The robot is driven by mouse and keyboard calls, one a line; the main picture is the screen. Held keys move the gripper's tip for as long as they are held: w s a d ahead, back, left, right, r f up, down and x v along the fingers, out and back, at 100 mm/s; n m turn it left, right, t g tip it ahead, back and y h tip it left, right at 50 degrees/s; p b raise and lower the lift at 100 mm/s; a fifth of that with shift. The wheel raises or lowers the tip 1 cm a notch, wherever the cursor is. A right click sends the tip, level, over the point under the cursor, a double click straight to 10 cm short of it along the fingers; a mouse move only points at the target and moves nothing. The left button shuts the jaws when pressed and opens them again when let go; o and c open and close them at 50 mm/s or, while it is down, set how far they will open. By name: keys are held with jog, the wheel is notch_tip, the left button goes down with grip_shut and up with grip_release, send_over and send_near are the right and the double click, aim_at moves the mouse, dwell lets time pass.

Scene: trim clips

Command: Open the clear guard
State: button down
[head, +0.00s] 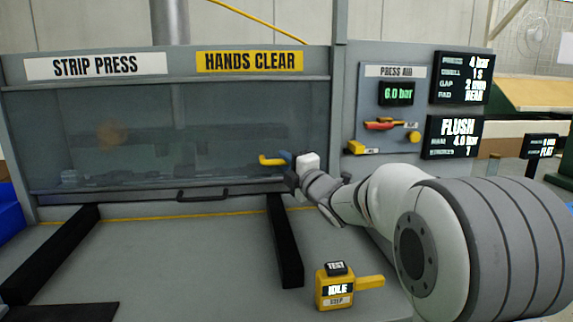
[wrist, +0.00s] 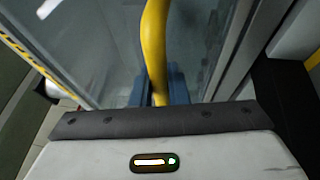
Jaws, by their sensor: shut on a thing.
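The clear guard (head: 190,110) is a wide see-through panel across the front of the strip press. It appears down, with its lower edge near the deck. A black bar handle (head: 202,195) shows at its bottom middle. My gripper (head: 285,159) is in front of the guard's right side, above and right of that handle. Its blue fingers (wrist: 160,85) are shut on a yellow curved bar (head: 270,160), which also shows in the wrist view (wrist: 154,45). I cannot tell whether the bar is fixed to the guard or loose.
A panel with a pressure readout (head: 397,94) and a red-and-yellow valve lever (head: 385,125) stands right of the guard. Two black rails (head: 285,240) run forward on the grey deck. A yellow test box (head: 335,291) stands at the front. The deck between the rails is clear.

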notch_tip(320, 180, up, 18)
jog(key=p, duration=0.8)
jog(key=shift+r, duration=0.15)
jog(key=c, duration=1.4)
grip_release()
jog(key=v, duration=0.8)
